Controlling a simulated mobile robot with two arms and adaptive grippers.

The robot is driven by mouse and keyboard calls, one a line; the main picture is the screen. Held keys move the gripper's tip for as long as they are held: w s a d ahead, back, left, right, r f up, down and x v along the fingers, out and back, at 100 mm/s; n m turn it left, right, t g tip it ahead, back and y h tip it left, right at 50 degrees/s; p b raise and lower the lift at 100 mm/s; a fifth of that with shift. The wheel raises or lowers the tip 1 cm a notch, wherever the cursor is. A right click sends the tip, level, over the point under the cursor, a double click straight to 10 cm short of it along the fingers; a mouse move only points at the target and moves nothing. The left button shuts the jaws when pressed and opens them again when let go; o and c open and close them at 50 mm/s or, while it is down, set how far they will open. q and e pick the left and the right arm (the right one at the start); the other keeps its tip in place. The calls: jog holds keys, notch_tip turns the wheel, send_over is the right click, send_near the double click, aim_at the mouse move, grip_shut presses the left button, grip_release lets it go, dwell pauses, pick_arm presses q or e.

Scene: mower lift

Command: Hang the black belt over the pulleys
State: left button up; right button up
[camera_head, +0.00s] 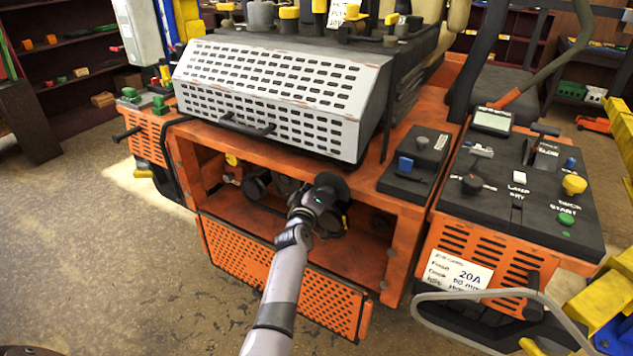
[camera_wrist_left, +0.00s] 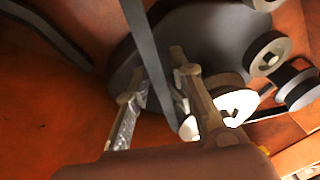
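My left gripper (camera_head: 328,205) reaches from the front into the open orange compartment; the hand hides its fingertips in the head view. In the left wrist view its two fingers (camera_wrist_left: 158,82) stand apart. A dark grey flat strip, apparently the belt (camera_wrist_left: 148,45), runs from the top edge down between them, with a visible gap to the left finger. Behind are a large dark disc (camera_wrist_left: 212,32) and smaller round pulleys (camera_wrist_left: 270,54), (camera_wrist_left: 298,88) at the right. My right gripper is in neither view.
The orange machine's open compartment has side walls and a lowered perforated front panel (camera_head: 270,270). A grey perforated cover (camera_head: 275,95) overhangs it. A control console (camera_head: 520,185) stands at the right. Another dark curved strip (camera_wrist_left: 45,30) lies along the wall at upper left.

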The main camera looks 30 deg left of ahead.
pick_arm(q)
jog(key=shift+o, duration=0.3)
jog(key=shift+a+r, duration=0.15)
jog(key=shift+s+r+p, duration=0.2)
jog(key=shift+r+p, duration=0.15)
jog(key=shift+p, duration=0.1)
jog(key=s+a+p, duration=0.1)
jog(key=s+p, duration=0.4)
jog(key=s, duration=1.2)
jog(key=s+d+m+h+b, duration=0.2)
jog(key=s+d+h+b, duration=0.1)
jog(key=s+d, duration=0.9)
jog(key=shift+f+t+b, duration=0.2)
jog(key=shift+t+b, duration=0.1)
jog(key=shift+b, duration=0.05)
